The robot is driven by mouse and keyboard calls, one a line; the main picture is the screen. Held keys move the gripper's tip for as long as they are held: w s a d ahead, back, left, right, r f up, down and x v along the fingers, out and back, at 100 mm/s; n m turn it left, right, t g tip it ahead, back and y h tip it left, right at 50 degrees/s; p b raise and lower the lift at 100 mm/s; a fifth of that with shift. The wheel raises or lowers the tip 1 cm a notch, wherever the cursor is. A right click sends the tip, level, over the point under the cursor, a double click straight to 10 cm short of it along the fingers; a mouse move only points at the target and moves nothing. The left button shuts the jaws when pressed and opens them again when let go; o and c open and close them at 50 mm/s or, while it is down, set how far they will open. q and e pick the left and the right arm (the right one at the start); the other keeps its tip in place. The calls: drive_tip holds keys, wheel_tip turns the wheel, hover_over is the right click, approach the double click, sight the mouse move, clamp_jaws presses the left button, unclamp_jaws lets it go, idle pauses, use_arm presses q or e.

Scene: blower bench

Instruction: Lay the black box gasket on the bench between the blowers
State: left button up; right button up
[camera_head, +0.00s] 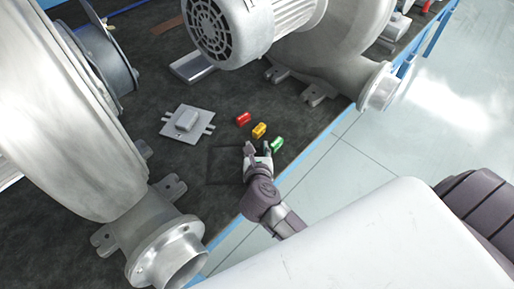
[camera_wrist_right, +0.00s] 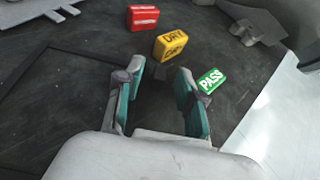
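A thin, dark square outline, which looks like the black box gasket (camera_head: 209,166), lies flat on the dark bench top (camera_head: 150,85) between the two blowers. It is hard to tell from the bench. Its edge also shows at the left of the right wrist view (camera_wrist_right: 76,55). The left blower (camera_head: 60,120) and the far blower (camera_head: 330,40) flank the spot. My right gripper (camera_head: 258,152) is low over the bench at the gasket's right side. Its fingers are apart with nothing between them, as the right wrist view (camera_wrist_right: 157,98) shows. My left gripper is out of view.
A red block (camera_head: 243,118), a yellow block (camera_head: 259,130) and a green "PASS" block (camera_head: 277,145) stand close to my right gripper. A grey plate with a raised box (camera_head: 186,121) lies further left. The bench's blue front edge (camera_head: 318,143) is near.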

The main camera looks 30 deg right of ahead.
drive_tip(key=shift+r, duration=0.1)
drive_tip(key=shift+s+a+r, duration=0.1)
drive_tip(key=v, duration=1.1)
drive_tip(key=shift+s+a+r+b, duration=0.15)
drive_tip(key=shift+s+r+b, duration=0.1)
drive_tip(key=shift+s+b, duration=0.1)
drive_tip(key=shift+w, duration=0.1)
